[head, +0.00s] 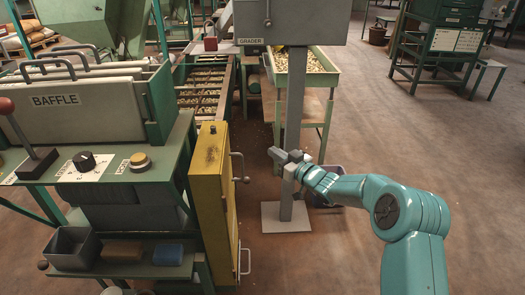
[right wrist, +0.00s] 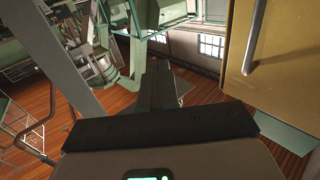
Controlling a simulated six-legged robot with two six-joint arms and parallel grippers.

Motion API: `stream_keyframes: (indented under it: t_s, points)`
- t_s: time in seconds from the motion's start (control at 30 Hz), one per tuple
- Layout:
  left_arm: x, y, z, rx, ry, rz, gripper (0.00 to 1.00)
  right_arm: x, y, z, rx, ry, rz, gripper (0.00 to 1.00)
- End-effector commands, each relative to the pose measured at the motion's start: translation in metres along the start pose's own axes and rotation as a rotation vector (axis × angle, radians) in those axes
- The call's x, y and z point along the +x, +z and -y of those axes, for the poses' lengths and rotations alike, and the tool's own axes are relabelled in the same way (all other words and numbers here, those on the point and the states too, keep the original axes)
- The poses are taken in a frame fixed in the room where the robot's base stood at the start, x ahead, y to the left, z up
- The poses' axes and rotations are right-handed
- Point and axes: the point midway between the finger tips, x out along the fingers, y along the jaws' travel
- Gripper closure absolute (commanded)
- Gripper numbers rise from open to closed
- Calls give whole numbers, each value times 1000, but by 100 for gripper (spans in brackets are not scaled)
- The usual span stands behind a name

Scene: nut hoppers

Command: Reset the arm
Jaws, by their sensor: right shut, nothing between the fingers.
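My right arm (head: 400,215) is teal and comes in from the lower right of the head view. Its grey gripper (head: 284,160) is extended to the left, in front of the grey post of the grader. The right gripper is shut and empty. In the right wrist view, the gripper (right wrist: 160,80) shows as dark shut fingers beyond a dark bar. Whether it touches the post cannot be told. My left gripper does not show in the head view.
A yellow door panel (head: 210,190) with handles stands left of the gripper; it also shows in the right wrist view (right wrist: 285,60). The baffle console (head: 110,165) with lever and knob fills the left. A green tray of nuts (head: 318,68) stands behind the post.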

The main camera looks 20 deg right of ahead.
Motion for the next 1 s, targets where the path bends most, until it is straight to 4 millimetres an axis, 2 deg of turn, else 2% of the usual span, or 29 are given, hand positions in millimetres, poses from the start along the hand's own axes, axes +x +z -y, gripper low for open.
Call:
stream_keyframes:
  t_s: [0.17,0.37,0.43,0.5,0.57,0.63,0.7,0.77,0.8,0.87,0.9,1.0]
  points:
    - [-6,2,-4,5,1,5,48,-15,-1,-19,0,2,0,100]
    - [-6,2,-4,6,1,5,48,-18,0,-23,0,-1,-1,100]
    - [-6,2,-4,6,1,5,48,-14,-2,-16,0,-13,-4,100]
    - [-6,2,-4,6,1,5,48,-5,4,4,13,-48,4,100]
    - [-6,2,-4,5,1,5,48,-3,26,30,69,-79,43,100]
    - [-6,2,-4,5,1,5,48,-7,64,66,189,-86,121,100]
    - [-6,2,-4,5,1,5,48,-21,109,102,311,-64,234,100]
    - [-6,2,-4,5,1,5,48,-39,146,131,399,-34,342,100]
    - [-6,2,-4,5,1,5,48,-54,169,149,450,-13,420,100]
    - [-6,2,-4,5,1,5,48,-82,202,177,516,19,544,100]
    - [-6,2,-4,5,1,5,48,-104,222,194,552,41,628,100]
    - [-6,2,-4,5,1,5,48,-160,259,231,621,89,829,100]
